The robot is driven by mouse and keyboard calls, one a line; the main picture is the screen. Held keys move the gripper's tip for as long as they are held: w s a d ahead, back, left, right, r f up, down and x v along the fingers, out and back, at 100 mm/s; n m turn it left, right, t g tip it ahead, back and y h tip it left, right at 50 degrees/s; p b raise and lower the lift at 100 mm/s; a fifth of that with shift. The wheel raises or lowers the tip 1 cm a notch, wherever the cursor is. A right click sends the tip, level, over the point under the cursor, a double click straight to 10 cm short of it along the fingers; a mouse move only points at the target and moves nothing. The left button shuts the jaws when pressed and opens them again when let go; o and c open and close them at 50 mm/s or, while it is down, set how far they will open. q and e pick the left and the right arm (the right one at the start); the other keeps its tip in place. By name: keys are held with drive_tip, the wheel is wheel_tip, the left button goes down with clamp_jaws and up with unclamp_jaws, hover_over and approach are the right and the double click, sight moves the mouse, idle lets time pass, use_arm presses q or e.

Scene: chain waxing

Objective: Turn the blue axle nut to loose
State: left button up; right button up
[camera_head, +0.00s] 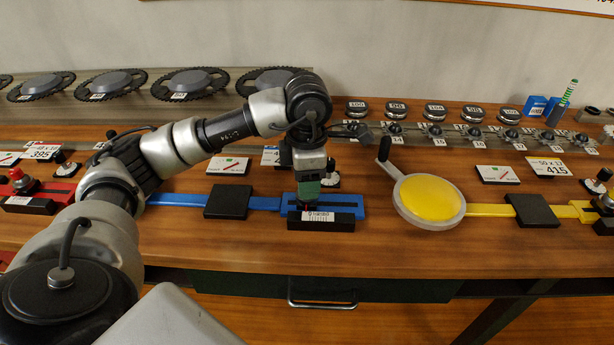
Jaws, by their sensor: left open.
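The blue axle holder (345,211) stands on the bench near the middle of the picture, with a dark slot along it. A black block with a white printed scale (318,216) is at its front. My left gripper (307,203) points straight down over the left part of this holder, just behind the scale. It is open, but its fingertips are small and dark here. The blue axle nut is hidden behind or between the fingers, so I cannot tell whether they touch it or how it is turned. My right gripper is not in view.
A blue bar (177,200) with a black pad (228,202) runs left from the holder. A yellow disc with a crank (429,198) stands close on the right. Toothed rings (190,84) and round tins (434,112) line the back. The front bench edge is clear.

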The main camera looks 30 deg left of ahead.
use_arm(q)
wheel_tip(320, 180, up, 11)
drive_tip(key=shift+p, duration=0.35)
